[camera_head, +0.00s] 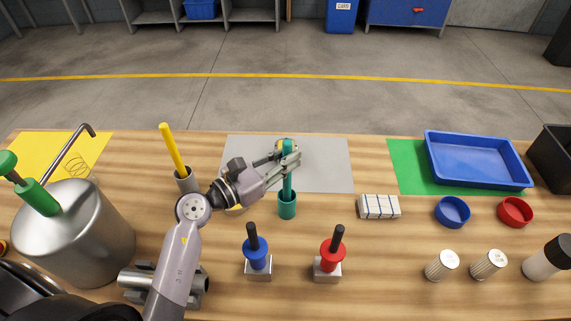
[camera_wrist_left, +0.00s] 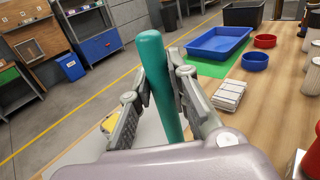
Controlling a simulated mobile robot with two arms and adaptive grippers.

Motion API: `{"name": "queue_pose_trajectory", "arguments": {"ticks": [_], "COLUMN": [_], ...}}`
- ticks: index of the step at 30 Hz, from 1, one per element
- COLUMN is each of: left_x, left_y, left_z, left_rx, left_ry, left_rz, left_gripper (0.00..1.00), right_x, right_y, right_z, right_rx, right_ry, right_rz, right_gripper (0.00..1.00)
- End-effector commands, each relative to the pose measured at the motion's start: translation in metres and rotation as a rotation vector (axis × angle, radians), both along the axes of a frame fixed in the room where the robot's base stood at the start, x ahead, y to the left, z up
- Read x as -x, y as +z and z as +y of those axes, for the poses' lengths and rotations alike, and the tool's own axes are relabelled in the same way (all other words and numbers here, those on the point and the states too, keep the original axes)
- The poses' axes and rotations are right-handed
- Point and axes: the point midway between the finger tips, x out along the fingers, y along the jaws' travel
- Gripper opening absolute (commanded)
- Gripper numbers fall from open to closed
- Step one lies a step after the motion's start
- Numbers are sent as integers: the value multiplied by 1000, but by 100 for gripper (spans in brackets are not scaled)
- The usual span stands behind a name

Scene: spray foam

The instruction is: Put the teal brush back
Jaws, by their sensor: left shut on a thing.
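The teal brush (camera_head: 287,182) stands nearly upright over the grey mat's front edge. My left gripper (camera_head: 289,160) is shut on its handle, which also shows large between the fingers in the left wrist view (camera_wrist_left: 158,80). Directly below is a teal cup (camera_head: 287,207). The brush's lower end meets the cup's mouth in the head view; I cannot tell how deep it sits. The cup is hidden in the wrist view. My right gripper is not in view.
A yellow brush (camera_head: 172,150) stands in a grey cup (camera_head: 186,181) to the left. Blue (camera_head: 257,251) and red (camera_head: 330,254) handled tools stand in front. A striped block (camera_head: 379,207) lies right. A metal canister (camera_head: 75,240) stands left. A blue tray (camera_head: 478,185) is far right.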

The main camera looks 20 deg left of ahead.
Motion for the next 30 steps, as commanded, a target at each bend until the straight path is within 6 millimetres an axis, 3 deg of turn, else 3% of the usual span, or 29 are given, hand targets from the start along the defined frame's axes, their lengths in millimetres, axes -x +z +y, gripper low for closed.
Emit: {"name": "queue_pose_trajectory", "arguments": {"ticks": [4,17,18,26,30], "left_x": [0,0,0,0,0], "left_y": [-20,-26,-24,-24,-24], "left_z": [0,0,0,0,0], "left_rx": [2,0,0,1,1], "left_ry": [2,1,1,1,1], "left_rz": [1,-1,-1,-1,-1], "left_gripper": [0,0,20,37,37], "right_x": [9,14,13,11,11], "right_y": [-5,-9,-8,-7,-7], "right_z": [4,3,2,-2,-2], "right_rx": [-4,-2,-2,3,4], "right_ry": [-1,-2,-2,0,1], "right_rz": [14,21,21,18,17], "right_gripper": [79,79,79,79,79]}}
